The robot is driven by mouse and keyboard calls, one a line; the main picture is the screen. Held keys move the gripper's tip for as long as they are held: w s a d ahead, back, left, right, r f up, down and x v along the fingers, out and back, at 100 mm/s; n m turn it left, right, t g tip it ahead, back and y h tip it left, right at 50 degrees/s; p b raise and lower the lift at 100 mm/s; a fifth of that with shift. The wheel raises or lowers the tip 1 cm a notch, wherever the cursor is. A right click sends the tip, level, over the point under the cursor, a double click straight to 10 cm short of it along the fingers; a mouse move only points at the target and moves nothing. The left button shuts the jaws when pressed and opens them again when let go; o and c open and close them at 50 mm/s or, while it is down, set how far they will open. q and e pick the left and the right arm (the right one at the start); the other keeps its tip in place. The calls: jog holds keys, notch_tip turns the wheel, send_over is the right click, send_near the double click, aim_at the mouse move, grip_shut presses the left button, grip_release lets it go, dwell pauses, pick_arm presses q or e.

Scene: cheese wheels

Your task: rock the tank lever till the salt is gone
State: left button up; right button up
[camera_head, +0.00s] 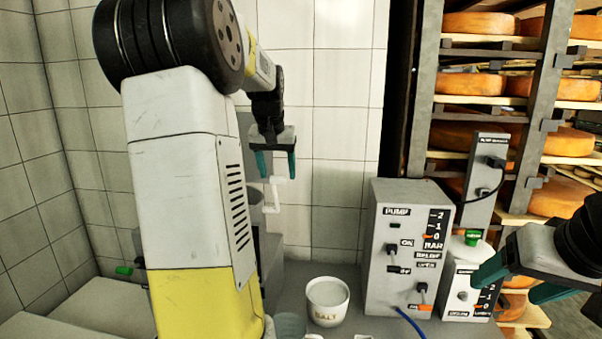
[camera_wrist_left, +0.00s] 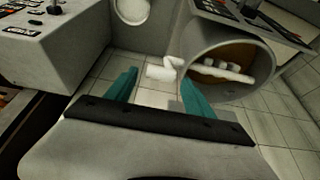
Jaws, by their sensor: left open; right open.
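My left gripper (camera_head: 274,163) hangs open with teal fingers in front of the tiled wall. It also shows open and empty in the left wrist view (camera_wrist_left: 158,90). A white bent pipe or lever (camera_head: 272,192) is just below its fingers; in the left wrist view this white piece (camera_wrist_left: 160,73) lies beyond the fingertips, seemingly apart from them. A grey round tank (camera_wrist_left: 238,47) is open there, with brown contents and white lumps (camera_wrist_left: 222,72); I cannot tell if these are salt. In the head view my left arm hides most of the tank. My right gripper (camera_head: 514,284) is open at the right.
A white cup marked SALT (camera_head: 328,302) stands on the grey counter. A pump box (camera_head: 398,250) with switches and a blue hose stands right of it. A smaller box (camera_head: 463,290) is close to my right gripper. Shelves of cheese wheels (camera_head: 470,84) fill the back right.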

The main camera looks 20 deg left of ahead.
pick_arm(q)
jog(key=shift+w+f, duration=0.2)
jog(key=shift+f, duration=0.3)
jog(key=shift+c, duration=0.4)
grip_shut()
